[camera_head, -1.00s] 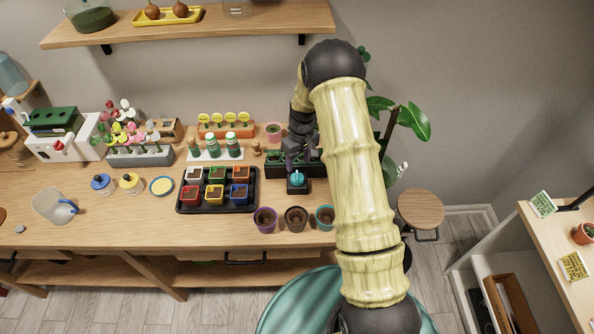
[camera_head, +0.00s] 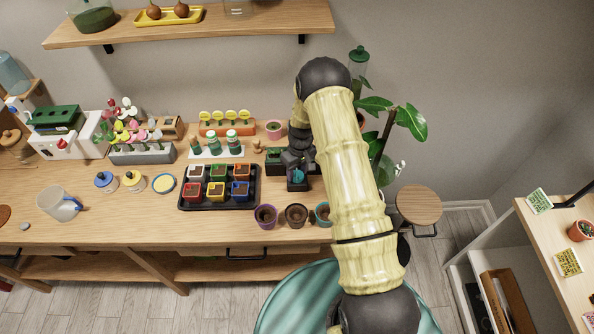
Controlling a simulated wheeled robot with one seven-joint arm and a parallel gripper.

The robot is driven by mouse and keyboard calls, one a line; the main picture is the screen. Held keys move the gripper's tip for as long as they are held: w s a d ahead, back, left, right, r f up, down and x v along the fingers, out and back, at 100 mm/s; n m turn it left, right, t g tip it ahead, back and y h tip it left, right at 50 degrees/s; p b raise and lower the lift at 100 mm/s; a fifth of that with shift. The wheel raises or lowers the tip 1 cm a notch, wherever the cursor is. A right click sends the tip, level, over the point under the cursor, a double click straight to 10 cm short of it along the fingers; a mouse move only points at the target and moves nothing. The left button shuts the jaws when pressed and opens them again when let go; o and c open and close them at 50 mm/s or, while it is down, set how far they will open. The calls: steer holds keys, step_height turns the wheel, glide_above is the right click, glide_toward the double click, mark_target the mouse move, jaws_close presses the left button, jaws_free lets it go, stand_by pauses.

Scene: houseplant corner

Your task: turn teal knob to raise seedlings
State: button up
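The teal knob (camera_head: 298,176) sits on a small dark box (camera_head: 297,186) on the workbench, at the front of a dark planter (camera_head: 274,159) with green seedlings. My gripper (camera_head: 297,168) is right at the knob, reaching down from above, and partly covers it. The fingers are dark and small here. I cannot tell whether they touch the knob or how far apart they are. My arm hides the right part of the planter.
A black tray (camera_head: 218,208) with several coloured pots stands left of the knob box. A purple pot (camera_head: 266,216), a brown pot (camera_head: 296,215) and a teal pot (camera_head: 323,214) stand in front. A wooden stool (camera_head: 419,205) is at the right.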

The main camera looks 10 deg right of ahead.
steer(key=shift+m+b, duration=0.35)
steer(key=shift+m, duration=0.05)
steer(key=m+b, duration=0.3)
steer(key=m, duration=0.1)
steer(key=shift+f, duration=0.15)
steer(key=m+b, duration=0.2)
steer(key=m, duration=0.3)
steer(key=shift+s+d+t, duration=0.1)
steer(key=shift+s+t, duration=0.05)
steer(key=shift+t, duration=0.25)
steer(key=m+b, duration=0.1)
steer(key=m, duration=0.7)
steer(key=shift+s+t+h, duration=0.15)
steer(key=shift+t+h, duration=0.15)
steer(key=o, duration=0.7)
steer(key=shift+r, duration=0.2)
